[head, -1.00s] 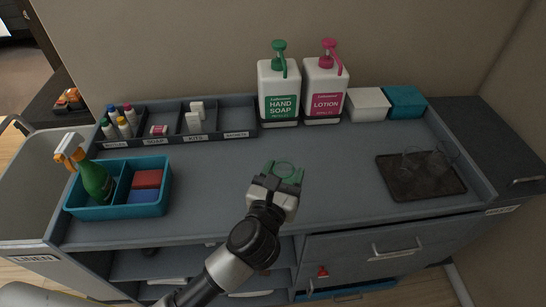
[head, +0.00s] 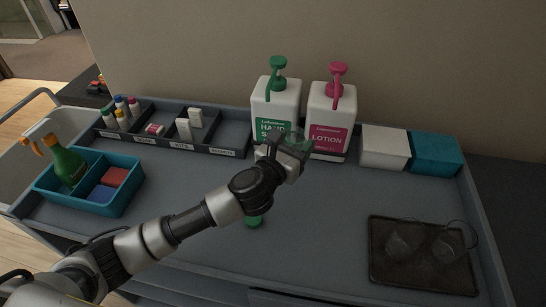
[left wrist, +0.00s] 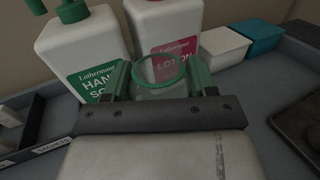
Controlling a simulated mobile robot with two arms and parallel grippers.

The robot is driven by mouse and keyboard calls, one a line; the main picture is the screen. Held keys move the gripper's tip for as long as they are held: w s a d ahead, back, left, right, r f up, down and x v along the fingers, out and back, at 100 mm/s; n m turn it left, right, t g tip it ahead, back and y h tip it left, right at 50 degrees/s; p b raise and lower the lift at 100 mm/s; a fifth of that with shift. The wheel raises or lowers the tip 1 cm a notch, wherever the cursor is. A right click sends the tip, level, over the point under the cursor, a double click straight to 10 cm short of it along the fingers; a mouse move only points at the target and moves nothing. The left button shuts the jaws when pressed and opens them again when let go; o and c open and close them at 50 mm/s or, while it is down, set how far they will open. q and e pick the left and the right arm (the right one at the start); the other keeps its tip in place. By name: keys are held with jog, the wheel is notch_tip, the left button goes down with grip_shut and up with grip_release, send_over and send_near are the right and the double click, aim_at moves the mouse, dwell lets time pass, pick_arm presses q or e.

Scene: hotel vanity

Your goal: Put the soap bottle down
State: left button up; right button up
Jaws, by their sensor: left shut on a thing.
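A white hand soap bottle (head: 276,98) with a green pump stands upright at the back, against the wall. A white lotion bottle (head: 331,108) with a pink pump stands right of it. My left gripper (head: 293,142), with green fingers, is in front of the soap bottle and hides part of its label. It is shut on a clear, round-rimmed glass-like thing (left wrist: 160,68), whose rim looks green. In the left wrist view the soap bottle (left wrist: 84,52) is behind my left finger; I cannot tell whether they touch. My right gripper is out of view.
A small green thing (head: 254,222) shows on the counter below my arm. A dark tray (head: 440,281) with two glasses is at right. White (head: 385,148) and teal (head: 435,155) boxes stand back right. A teal caddy (head: 122,205) is at left. The middle counter is fairly clear.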

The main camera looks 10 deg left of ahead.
pick_arm(q)
jog(key=shift+w+a+f+b, duration=0.45)
jog(key=shift+w+a+f, duration=0.7)
jog(key=shift+f, duration=0.45)
jog(key=shift+w+a+f+b, duration=0.45)
jog(key=shift+w+a+f, duration=0.45)
jog(key=shift+a+f, duration=0.6)
jog(key=shift+w+a+f+b, duration=0.45)
jog(key=shift+w+a+f, duration=0.6)
jog(key=shift+f, duration=0.7)
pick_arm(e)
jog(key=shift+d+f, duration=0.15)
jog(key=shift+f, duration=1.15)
pick_arm(q)
jog(key=shift+s, duration=0.1)
jog(key=shift+f, duration=0.2)
jog(key=o, duration=0.9)
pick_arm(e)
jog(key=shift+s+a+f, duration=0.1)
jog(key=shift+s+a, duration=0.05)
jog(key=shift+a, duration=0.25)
